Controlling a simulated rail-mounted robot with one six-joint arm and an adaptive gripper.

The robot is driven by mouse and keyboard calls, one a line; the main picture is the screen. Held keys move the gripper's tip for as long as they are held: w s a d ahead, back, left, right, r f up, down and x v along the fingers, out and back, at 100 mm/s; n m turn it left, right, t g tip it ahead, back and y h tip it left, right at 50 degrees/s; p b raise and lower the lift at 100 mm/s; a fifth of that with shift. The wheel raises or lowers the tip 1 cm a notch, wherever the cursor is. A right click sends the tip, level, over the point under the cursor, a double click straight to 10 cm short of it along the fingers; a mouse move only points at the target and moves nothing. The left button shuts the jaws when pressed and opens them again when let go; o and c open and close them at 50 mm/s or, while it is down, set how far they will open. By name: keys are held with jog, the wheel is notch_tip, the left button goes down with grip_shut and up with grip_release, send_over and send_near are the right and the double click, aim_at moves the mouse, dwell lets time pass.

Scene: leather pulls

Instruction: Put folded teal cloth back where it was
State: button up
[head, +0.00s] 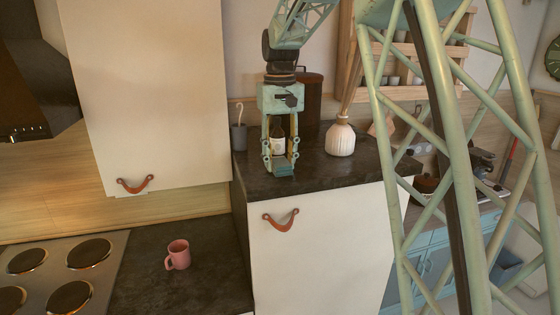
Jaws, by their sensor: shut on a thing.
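My gripper (280,161) points straight down over the dark top of the tall cabinet (318,172). A small teal piece between its fingertips looks like the folded teal cloth (281,170); its colour is close to that of my fingers, so its outline is hard to make out. My gripper is shut on it, low at the cabinet top's front part. I cannot tell whether the cloth touches the surface. A dark bottle with a pale label (278,145) shows between the fingers and appears to stand behind them.
A ribbed cream vase (341,139) with sticks stands right of my gripper. A grey cup (239,137) stands to its left, and a brown canister (309,95) behind. A pink mug (178,254) sits on the lower counter beside the hob (62,268). A wall cabinet (147,90) hangs at left.

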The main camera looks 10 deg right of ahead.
aim_at(280, 161)
jog(key=shift+f, duration=0.15)
jog(key=o, duration=1)
jog(key=shift+c, duration=0.2)
notch_tip(280, 161, up, 12)
dwell(0.5)
jog(key=shift+s+r, duration=0.1)
jog(key=shift+r, duration=0.1)
dwell(0.6)
